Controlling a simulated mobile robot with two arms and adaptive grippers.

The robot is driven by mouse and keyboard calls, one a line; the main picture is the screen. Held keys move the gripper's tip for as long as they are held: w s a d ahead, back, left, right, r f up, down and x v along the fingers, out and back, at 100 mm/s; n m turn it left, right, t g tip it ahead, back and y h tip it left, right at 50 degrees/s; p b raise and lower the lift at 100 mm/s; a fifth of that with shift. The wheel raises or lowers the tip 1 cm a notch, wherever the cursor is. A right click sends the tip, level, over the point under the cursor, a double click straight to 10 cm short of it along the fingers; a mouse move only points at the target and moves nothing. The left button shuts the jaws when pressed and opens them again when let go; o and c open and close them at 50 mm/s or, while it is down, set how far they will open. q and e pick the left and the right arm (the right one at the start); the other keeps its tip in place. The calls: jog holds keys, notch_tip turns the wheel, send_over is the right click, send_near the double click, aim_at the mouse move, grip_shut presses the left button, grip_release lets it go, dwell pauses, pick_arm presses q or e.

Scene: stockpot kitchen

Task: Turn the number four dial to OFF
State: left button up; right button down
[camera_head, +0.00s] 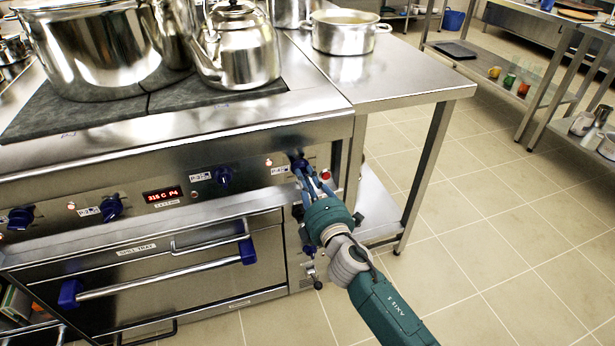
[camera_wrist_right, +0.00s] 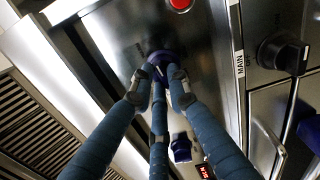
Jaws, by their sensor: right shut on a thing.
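The stove's front panel carries a row of blue dials. The rightmost dial (camera_head: 299,165) is at the right end of the panel, with a small label beside it. My right gripper (camera_head: 311,184) reaches it from the front, and its fingers are closed around the dial. In the right wrist view the gripper fingers (camera_wrist_right: 161,80) are shut on the dark blue dial (camera_wrist_right: 160,58); its pointer and markings are mostly hidden. Another blue dial (camera_head: 223,175) sits to its left, beyond a label. My left gripper is not in view.
A red button (camera_head: 325,174) sits right of the gripped dial. A red display (camera_head: 163,195) reads 315 C P4. A large pot (camera_head: 105,50) and a kettle (camera_head: 237,50) stand on the stove. A steel table (camera_head: 400,85) adjoins at right. The tiled floor at right is clear.

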jog(key=n, duration=0.2)
jog(key=shift+a+n, duration=0.1)
jog(key=shift+n, duration=0.3)
jog(key=shift+n+p, duration=0.4)
jog(key=shift+n, duration=0.5)
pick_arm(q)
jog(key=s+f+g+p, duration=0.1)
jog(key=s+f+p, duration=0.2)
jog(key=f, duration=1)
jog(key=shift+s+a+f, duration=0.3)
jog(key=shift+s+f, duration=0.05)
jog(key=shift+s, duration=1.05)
pick_arm(e)
jog(key=shift+s+a+f+n, duration=0.1)
jog(key=shift+f+n, duration=0.05)
jog(key=shift+n, duration=2.9)
jog(key=shift+s+a+f+n, duration=0.1)
jog(key=shift+f+n, duration=0.05)
jog(key=shift+n, duration=2.9)
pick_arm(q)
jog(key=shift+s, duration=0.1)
pick_arm(e)
jog(key=c, duration=1.7)
grip_release()
jog(key=shift+w, duration=0.1)
jog(key=shift+o, duration=0.2)
